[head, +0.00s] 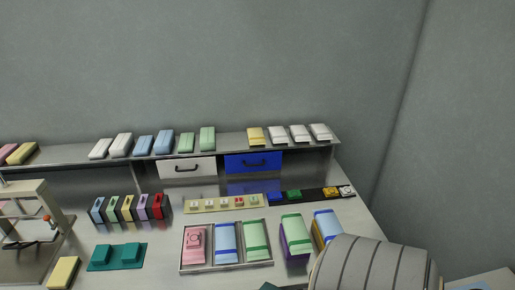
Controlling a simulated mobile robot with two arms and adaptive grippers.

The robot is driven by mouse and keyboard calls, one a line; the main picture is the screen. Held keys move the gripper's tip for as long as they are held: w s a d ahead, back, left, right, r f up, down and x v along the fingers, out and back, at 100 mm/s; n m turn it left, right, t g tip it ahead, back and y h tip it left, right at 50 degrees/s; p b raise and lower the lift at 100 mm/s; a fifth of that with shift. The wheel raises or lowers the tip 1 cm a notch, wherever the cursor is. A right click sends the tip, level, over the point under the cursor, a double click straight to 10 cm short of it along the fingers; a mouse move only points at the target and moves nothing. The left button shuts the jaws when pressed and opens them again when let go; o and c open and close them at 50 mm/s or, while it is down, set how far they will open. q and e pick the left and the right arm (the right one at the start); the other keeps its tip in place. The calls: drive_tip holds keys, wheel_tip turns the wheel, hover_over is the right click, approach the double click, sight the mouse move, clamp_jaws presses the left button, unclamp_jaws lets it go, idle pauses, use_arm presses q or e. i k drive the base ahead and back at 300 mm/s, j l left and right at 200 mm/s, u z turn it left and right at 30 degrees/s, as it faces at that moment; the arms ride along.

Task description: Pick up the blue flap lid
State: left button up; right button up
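Several blue pieces show, and I cannot tell for certain which one is the blue flap lid. A light blue piece (226,243) with pale ends lies in the middle of the grey tray (212,268), between a pink piece (195,245) and a green piece (255,240). A box with a blue top (326,224) and yellow side stands right of the tray; its lower part is hidden. Two light blue pieces, one smaller (144,145) and one larger (164,142), lie on the back shelf. Neither of my grippers is in view.
The shelf (230,146) also holds white, green and yellow pieces. Under it are a white drawer (188,173) and a blue drawer (246,167), both closed. A purple box with a green top (296,238) stands beside the tray. Coloured holders (128,207) and a teal block (117,257) are left.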

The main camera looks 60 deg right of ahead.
sight(277, 195)
drive_tip(key=z, duration=1.95)
